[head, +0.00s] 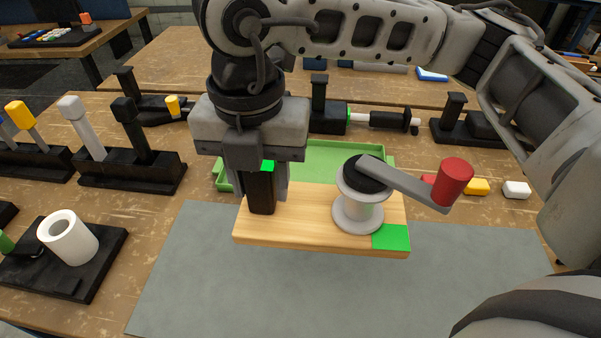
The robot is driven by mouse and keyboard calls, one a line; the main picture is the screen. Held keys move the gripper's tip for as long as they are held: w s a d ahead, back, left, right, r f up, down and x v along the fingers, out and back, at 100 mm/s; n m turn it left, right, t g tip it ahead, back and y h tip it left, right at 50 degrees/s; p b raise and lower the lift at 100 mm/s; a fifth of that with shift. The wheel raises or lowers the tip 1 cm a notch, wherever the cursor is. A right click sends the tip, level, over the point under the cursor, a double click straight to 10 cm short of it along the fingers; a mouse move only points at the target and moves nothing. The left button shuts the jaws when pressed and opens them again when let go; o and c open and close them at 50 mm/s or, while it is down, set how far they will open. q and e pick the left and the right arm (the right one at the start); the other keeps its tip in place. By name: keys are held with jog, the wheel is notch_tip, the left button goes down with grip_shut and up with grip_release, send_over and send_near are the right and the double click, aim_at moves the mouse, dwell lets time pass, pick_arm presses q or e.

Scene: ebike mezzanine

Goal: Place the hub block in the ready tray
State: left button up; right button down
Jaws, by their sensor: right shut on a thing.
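The hub block (300,229) is a wooden board carrying a grey spool-like hub, a crank arm with a red knob, a green patch at its right front corner and a black upright post (261,192) near its left end. My right gripper (256,180) points down and is shut on this post. The board shows over the grey mat; whether it touches the mat or hangs just above it I cannot tell. The green tray (222,178), which looks like the ready tray, lies behind the board and is partly hidden by it and my gripper. My left gripper is not in view.
Black holders with tools (135,175) stand at the left, and a black stand with a white cylinder (68,238) at the front left. Black fixtures (328,118) stand behind the tray. Small yellow and white blocks (515,189) lie at the right. The grey mat (220,290) is clear in front.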

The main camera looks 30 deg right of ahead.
jog(key=w+d+f, duration=0.2)
jog(key=w+d, duration=0.4)
jog(key=w, duration=0.2)
jog(key=w+d+f, duration=0.3)
jog(key=w+d, duration=0.2)
jog(key=w, duration=0.2)
jog(key=w+f+b, duration=0.1)
jog(key=f, duration=0.1)
jog(key=w+d+f+b, duration=0.1)
jog(key=w+f+b, duration=0.1)
jog(key=f, duration=0.1)
jog(key=w+d+f+b, duration=0.1)
jog(key=f+b, duration=0.1)
jog(key=f, duration=0.1)
jog(key=shift+w+f, duration=0.2)
jog(key=shift+w, duration=0.1)
jog(key=shift+f+b, duration=0.2)
jog(key=shift+b, duration=0.1)
jog(key=shift+r, duration=0.1)
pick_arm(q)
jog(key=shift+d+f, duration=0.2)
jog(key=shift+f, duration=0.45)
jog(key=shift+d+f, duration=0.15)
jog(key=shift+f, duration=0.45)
